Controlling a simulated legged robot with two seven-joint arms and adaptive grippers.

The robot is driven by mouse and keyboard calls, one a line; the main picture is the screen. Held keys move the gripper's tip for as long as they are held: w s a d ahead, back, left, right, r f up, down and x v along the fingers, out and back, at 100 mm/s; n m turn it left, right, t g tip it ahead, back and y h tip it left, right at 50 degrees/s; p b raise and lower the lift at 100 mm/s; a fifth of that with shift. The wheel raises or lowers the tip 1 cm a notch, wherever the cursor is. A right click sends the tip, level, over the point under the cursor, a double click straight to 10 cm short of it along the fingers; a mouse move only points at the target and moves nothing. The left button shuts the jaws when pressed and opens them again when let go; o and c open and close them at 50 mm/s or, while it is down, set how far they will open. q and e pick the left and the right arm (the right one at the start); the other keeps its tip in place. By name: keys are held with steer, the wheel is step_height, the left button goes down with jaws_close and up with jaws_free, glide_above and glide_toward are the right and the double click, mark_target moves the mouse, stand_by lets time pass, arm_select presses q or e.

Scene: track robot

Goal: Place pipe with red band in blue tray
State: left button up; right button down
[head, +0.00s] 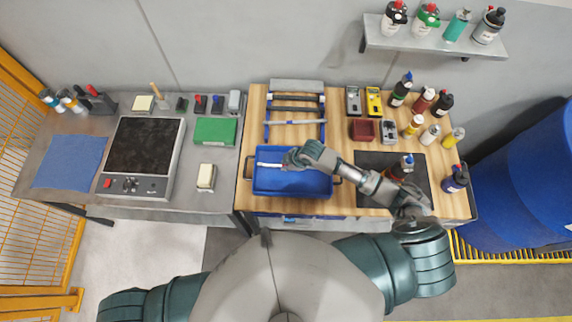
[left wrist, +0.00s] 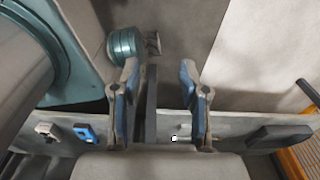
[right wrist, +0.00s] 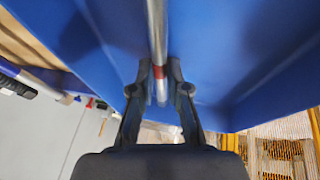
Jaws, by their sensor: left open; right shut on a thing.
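The blue tray (head: 290,184) stands on the wooden part of the bench in the head view. My right gripper (head: 292,160) is over the tray and shut on the pipe with the red band (head: 270,164). In the right wrist view the silver pipe (right wrist: 157,40) runs between the fingers of my right gripper (right wrist: 160,75), with its red band at the fingertips and the blue tray (right wrist: 230,50) behind it. I cannot tell whether the pipe touches the tray floor. My left gripper (left wrist: 160,75) is open and empty in the left wrist view, and is out of the head view.
A rack (head: 295,112) with bars across it stands behind the tray. A dark mat (head: 430,185) and several bottles are to the right. A hot plate (head: 145,148), a green box (head: 215,131) and a blue cloth (head: 70,162) lie on the grey bench to the left.

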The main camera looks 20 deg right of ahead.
steer(key=c, duration=1.6)
jaws_free()
steer(key=shift+d, duration=0.3)
steer(key=o, duration=0.4)
steer(key=shift+s+d, duration=0.1)
steer(key=shift+d, duration=0.15)
steer(key=shift+o, duration=0.2)
steer(key=shift+d, duration=0.15)
steer(key=shift+s, duration=0.1)
steer(key=shift+a, duration=0.55)
steer(key=shift+r, duration=0.3)
arm_select(q)
steer(key=shift+w+d+r, duration=0.2)
steer(key=shift+w+d, duration=0.1)
steer(key=shift+d, duration=0.15)
arm_select(e)
steer(key=v, duration=1.1)
steer(key=shift+r, duration=0.25)
arm_select(q)
steer(key=shift+d, duration=0.2)
arm_select(e)
steer(key=shift+d, duration=0.45)
